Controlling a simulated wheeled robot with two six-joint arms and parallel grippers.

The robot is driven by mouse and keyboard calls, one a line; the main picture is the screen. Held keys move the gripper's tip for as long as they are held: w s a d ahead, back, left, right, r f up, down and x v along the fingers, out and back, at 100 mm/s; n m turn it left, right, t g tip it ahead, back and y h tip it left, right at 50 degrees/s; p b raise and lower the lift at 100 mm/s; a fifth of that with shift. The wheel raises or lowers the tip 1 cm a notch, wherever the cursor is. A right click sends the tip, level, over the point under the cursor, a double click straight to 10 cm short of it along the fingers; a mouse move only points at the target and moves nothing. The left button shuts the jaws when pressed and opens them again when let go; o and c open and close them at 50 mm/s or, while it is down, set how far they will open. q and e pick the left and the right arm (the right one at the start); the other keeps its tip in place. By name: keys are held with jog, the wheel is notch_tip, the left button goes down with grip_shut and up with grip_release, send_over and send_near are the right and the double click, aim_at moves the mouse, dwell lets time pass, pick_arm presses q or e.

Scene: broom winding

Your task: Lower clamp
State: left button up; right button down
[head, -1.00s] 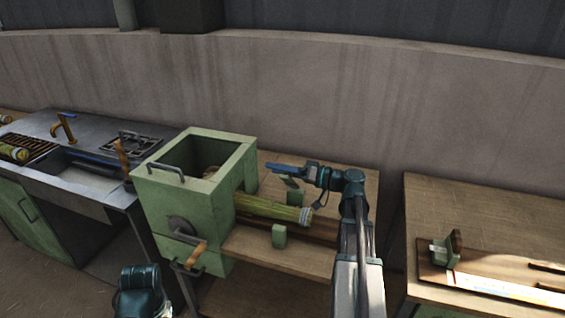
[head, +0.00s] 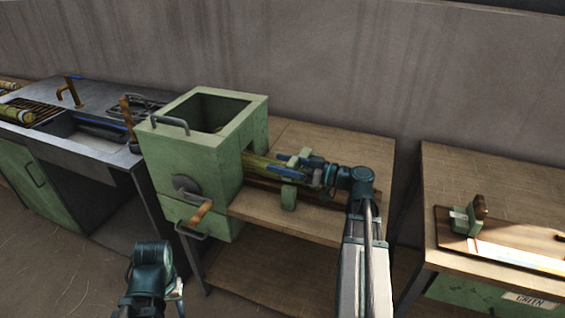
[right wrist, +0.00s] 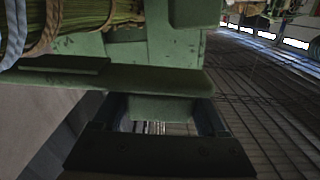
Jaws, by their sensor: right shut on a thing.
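The green clamp's raised part (head: 303,155) is at my right gripper, over the straw bundle (head: 256,166) that sticks out of the green winding box (head: 205,165). A green clamp post (head: 289,197) stands at the front edge of the bench. My right gripper (head: 281,166) reaches in from the right. In the right wrist view its fingers are shut on a green tab (right wrist: 170,107) below the flat clamp bar (right wrist: 120,78). The bound straw (right wrist: 90,15) shows just beyond the bar.
A crank with a wooden handle (head: 200,212) juts from the box front. A metal sink counter (head: 75,150) stands at left. A separate wooden table (head: 500,190) at right holds a board and a small green fixture (head: 468,215). Bare bench (head: 340,155) lies behind my right gripper.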

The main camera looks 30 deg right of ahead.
jog(key=shift+f, duration=0.2)
dwell(0.3)
grip_release()
jog(key=v, duration=1.4)
